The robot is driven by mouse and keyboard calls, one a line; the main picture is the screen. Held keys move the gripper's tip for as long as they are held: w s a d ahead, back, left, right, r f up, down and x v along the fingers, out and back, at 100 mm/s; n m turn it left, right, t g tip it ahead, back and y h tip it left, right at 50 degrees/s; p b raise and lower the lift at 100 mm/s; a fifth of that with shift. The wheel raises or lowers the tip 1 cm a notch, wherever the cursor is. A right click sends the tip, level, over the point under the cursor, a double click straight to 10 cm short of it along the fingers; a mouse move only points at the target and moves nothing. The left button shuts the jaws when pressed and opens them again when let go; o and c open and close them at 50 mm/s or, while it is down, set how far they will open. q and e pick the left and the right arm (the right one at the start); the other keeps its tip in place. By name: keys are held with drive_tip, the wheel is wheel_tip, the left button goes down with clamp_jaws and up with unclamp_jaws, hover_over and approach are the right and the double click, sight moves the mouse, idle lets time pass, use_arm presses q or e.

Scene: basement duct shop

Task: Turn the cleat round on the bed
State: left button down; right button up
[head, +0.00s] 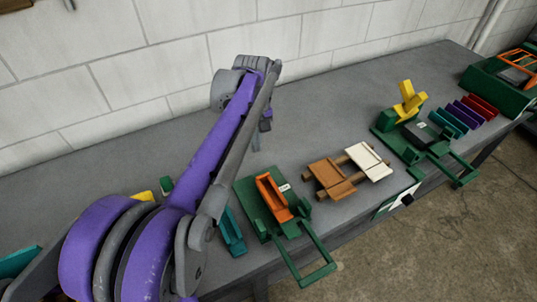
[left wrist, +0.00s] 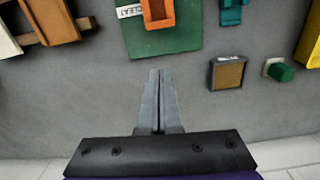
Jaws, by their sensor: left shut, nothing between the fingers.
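The cleat appears to be the orange channel-shaped piece (head: 271,196) on the green bed (head: 251,205), which has a white label and a green handle frame at its front. In the left wrist view the orange piece (left wrist: 159,16) lies at the top, on the bed (left wrist: 165,43) with a "CLEAT" label beside it; its far part is cut off. My left gripper (head: 256,143) points down behind the bed. Its fingers (left wrist: 157,72) are shut and empty, and appear just short of the bed's edge. My right gripper is not in view.
A teal channel (head: 232,232) lies left of the bed. Brown and white panels on wooden rails (head: 327,178) stand to its right. Farther right are a green fixture with a yellow piece (head: 408,100) and several coloured channels (head: 463,112).

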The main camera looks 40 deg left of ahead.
sight(264, 176)
use_arm(q)
drive_tip(key=f, duration=0.6)
drive_tip(key=a+f, duration=0.1)
drive_tip(key=f, duration=0.2)
drive_tip(key=shift+f, duration=0.25)
drive_tip(key=d, duration=0.1)
drive_tip(key=s+d, duration=0.1)
drive_tip(key=d, duration=0.1)
drive_tip(key=shift+s, duration=0.3)
drive_tip(key=shift+s+d, duration=0.1)
drive_tip(key=shift+d, duration=0.2)
drive_tip(key=shift+s, duration=0.1)
drive_tip(key=shift+s+d+f, duration=0.1)
drive_tip(key=shift+s+d, duration=0.25)
drive_tip(key=shift+d, duration=0.45)
drive_tip(key=shift+s, duration=0.1)
